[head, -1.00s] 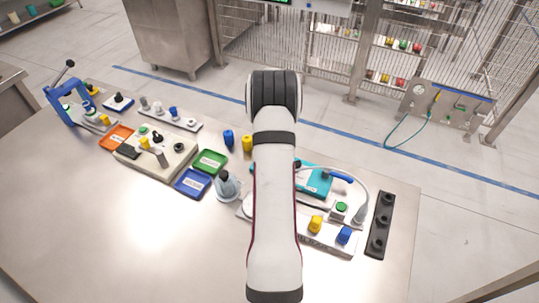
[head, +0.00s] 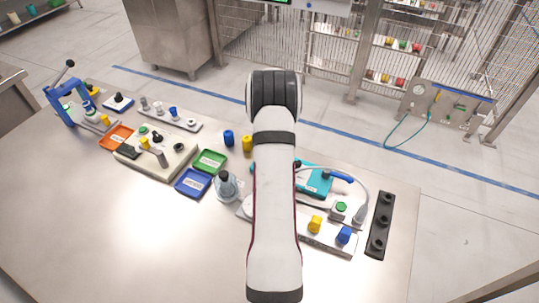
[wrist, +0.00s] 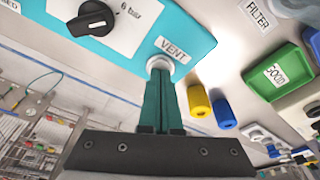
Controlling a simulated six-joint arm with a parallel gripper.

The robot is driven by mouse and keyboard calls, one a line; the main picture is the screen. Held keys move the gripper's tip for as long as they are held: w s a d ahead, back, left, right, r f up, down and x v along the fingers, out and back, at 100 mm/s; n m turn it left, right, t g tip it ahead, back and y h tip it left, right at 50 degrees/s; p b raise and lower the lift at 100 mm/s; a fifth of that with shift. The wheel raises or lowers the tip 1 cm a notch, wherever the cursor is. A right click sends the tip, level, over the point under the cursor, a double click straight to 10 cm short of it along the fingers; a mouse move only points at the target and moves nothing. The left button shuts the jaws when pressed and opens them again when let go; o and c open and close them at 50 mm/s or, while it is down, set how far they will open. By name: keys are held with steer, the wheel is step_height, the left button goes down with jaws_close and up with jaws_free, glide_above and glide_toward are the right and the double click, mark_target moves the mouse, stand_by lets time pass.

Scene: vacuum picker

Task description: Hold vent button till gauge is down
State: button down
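The teal vacuum unit (wrist: 120,30) fills the top of the wrist view, with a black knob (wrist: 92,18) marked 6 bar and a VENT label (wrist: 172,48). Below that label is the vent button, of which a pale round rim (wrist: 181,69) shows. My gripper (wrist: 160,68) has its two green fingers together, with nothing seen between them. Their tips are at the button and cover most of it; I cannot tell how far it is pressed. In the head view my arm hides the gripper and part of the teal unit (head: 316,181). No gauge reading is visible.
Yellow (wrist: 198,101) and blue (wrist: 223,110) pegs and a green GOOD tray (wrist: 278,70) lie right of the fingers in the wrist view. In the head view, a hose curves beside a green button (head: 341,207) and a black rack (head: 381,225). The table's front left is clear.

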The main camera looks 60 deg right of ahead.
steer(key=shift+r, duration=0.1)
steer(key=shift+w+d+v, duration=0.1)
steer(key=shift+d+v, duration=0.05)
steer(key=shift+v, duration=0.8)
steer(key=shift+w+d+v, duration=0.1)
steer(key=shift+d+v, duration=0.1)
steer(key=shift+v, duration=0.75)
steer(key=shift+w+d+v, duration=0.1)
steer(key=shift+d+v, duration=0.05)
steer(key=shift+v, duration=0.8)
steer(key=shift+r, duration=0.15)
steer(key=w+a+r+n, duration=0.1)
steer(key=w+a+r, duration=0.15)
steer(key=a, duration=0.25)
steer(key=w+a+r+y, duration=0.1)
steer(key=w+a+r, duration=0.15)
steer(key=a, duration=0.25)
steer(key=w+a+r+n, duration=0.1)
steer(key=w+a+r, duration=0.1)
steer(key=a+r, duration=0.15)
steer(key=a+r+n+y, duration=0.1)
steer(key=a+r, duration=0.3)
steer(key=a, duration=1.4)
steer(key=s+a+n+g+y, duration=0.1)
steer(key=s+a+n, duration=0.2)
steer(key=s+a, duration=1.3)
steer(key=a, duration=0.2)
steer(key=shift+s+a+y, duration=0.35)
steer(key=shift+a+y, duration=0.05)
